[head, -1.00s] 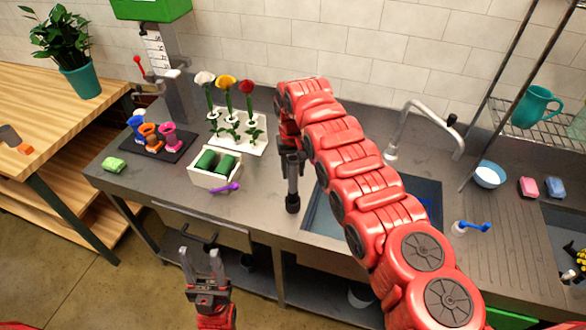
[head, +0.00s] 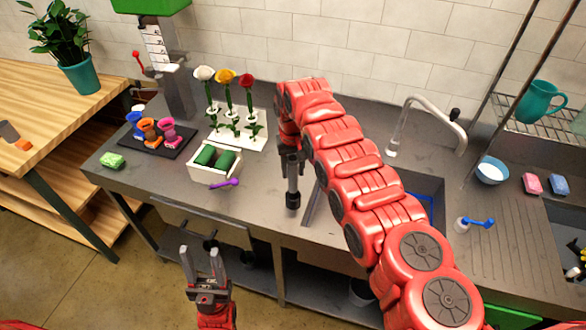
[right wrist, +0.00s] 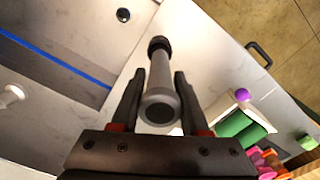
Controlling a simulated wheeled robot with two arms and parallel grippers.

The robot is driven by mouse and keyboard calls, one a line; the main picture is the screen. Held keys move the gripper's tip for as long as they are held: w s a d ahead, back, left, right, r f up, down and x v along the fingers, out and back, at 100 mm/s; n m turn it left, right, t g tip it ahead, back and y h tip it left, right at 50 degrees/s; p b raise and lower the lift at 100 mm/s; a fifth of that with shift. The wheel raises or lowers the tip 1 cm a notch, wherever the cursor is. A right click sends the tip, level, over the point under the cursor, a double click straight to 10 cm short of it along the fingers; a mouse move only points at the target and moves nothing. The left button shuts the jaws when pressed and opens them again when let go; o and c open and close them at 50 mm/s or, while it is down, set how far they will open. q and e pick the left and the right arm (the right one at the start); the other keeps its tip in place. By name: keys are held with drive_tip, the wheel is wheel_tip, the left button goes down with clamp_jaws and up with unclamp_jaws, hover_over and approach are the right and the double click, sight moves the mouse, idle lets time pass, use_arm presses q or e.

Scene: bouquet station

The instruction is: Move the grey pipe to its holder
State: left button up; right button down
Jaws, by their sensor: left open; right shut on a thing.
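The grey pipe (right wrist: 161,77) is held between the two fingers of my right gripper (right wrist: 155,85), its open end toward the wrist camera and its black collar at the far end. In the head view the pipe (head: 292,178) hangs roughly upright over the counter's front part, its black end (head: 292,200) down. My right gripper (head: 290,152) is partly hidden by its own red arm. Whether the pipe's lower end touches the counter is unclear. My left gripper (head: 202,262) is open and empty in front of the counter. I cannot make out the pipe's holder for certain.
Left of the pipe are a white box (head: 202,174) with green rolls, a purple spoon (head: 224,183), flowers in a white rack (head: 250,140) and coloured cups on a dark mat (head: 150,148). The sink (head: 425,188) and faucet (head: 405,125) are right, partly behind my arm.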

drive_tip(key=shift+f, duration=0.2)
drive_tip(key=shift+f+b, duration=0.5)
drive_tip(key=shift+b, duration=0.05)
drive_tip(key=shift+f, duration=0.1)
drive_tip(key=shift+c, duration=1.6)
unclamp_jaws()
